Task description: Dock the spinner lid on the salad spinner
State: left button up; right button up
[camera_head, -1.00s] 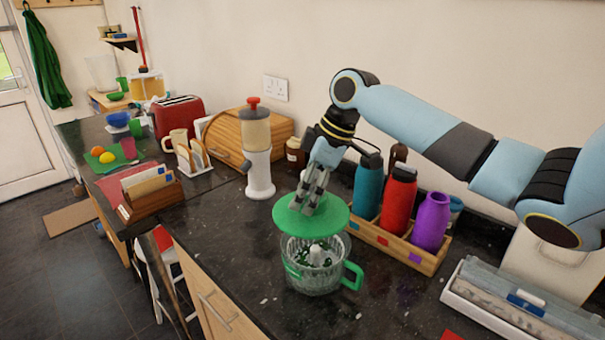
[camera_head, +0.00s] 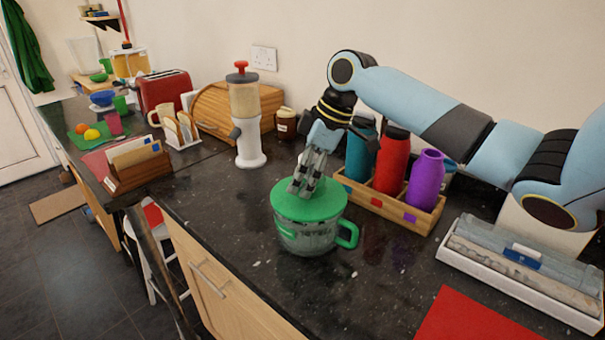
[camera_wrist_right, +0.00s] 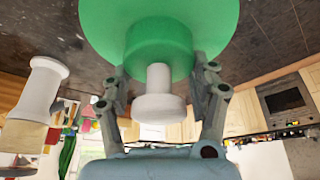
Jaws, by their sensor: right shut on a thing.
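The green spinner lid (camera_head: 325,204) lies about level over the mouth of the salad spinner (camera_head: 305,240), a clear bowl with a green handle at its right. No clear gap shows between lid and bowl; I cannot tell if it is fully seated. My right gripper (camera_head: 301,190) is shut on the middle of the lid from above. In the right wrist view my fingers (camera_wrist_right: 160,72) sit on both sides of the lid's green hub (camera_wrist_right: 155,48), with a white knob between them. My left gripper is not in view.
Behind the spinner stand a wooden bottle rack (camera_head: 385,206) with several bottles and a white grinder (camera_head: 248,145). A tray of rolls (camera_head: 470,262) and a red mat (camera_head: 470,318) lie to the right. The counter's front edge is near the spinner's left; dark counter is free at its right front.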

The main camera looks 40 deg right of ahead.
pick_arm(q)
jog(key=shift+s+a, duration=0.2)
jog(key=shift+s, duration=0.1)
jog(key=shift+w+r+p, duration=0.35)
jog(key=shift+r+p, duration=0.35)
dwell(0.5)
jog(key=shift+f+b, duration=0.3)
pick_arm(e)
jog(key=shift+f, duration=0.5)
jog(key=o, duration=1)
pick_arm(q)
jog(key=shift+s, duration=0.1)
